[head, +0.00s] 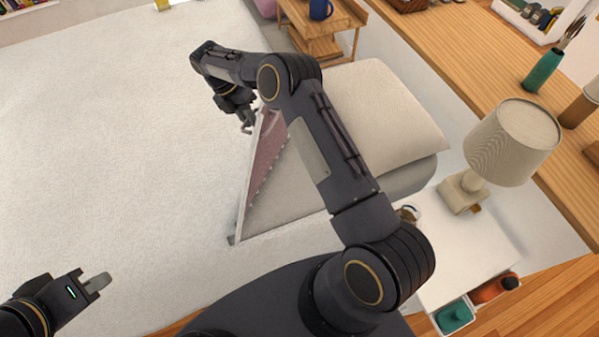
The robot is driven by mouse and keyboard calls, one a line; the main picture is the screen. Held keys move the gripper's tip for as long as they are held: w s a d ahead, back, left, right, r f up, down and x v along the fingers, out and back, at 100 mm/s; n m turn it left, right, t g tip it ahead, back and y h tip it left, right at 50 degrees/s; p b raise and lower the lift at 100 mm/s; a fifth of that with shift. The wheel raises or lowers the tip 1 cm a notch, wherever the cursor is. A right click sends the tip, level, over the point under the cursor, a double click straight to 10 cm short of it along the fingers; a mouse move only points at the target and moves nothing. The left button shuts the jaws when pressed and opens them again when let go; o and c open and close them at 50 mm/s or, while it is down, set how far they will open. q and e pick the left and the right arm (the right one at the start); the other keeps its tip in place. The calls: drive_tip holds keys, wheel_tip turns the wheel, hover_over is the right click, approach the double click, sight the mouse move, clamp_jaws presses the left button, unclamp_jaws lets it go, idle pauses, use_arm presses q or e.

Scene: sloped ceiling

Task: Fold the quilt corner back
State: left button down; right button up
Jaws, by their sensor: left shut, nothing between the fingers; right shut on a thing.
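The white quilt (110,120) covers most of the bed on the left. Near the pillow its edge is lifted into a narrow triangle, and the pink patterned underside (266,150) shows there. My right gripper (247,127) is at the top of this raised part, shut on the quilt corner; my arm and the fold partly hide the grip. My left gripper (100,282) is at the lower left, above the quilt, shut and empty, apart from the fold.
A cream pillow (385,110) lies right of the fold, partly behind my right arm. A white bedside table (465,255) carries a lamp (512,140); bottles (495,288) stand at its front. A wooden stand with a blue mug (320,9) is at the back.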

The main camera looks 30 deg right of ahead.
drive_tip(key=shift+w+r, duration=0.3)
drive_tip(key=shift+r, duration=0.05)
drive_tip(key=shift+o, duration=1)
drive_tip(key=shift+w+a+f+b, duration=0.3)
drive_tip(key=shift+w+a, duration=0.2)
drive_tip(key=shift+a, duration=0.1)
drive_tip(key=shift+w+a+f+b, duration=0.25)
drive_tip(key=shift+w+a+b, duration=0.05)
drive_tip(key=shift+w+a, duration=0.25)
drive_tip(key=shift+s, duration=0.1)
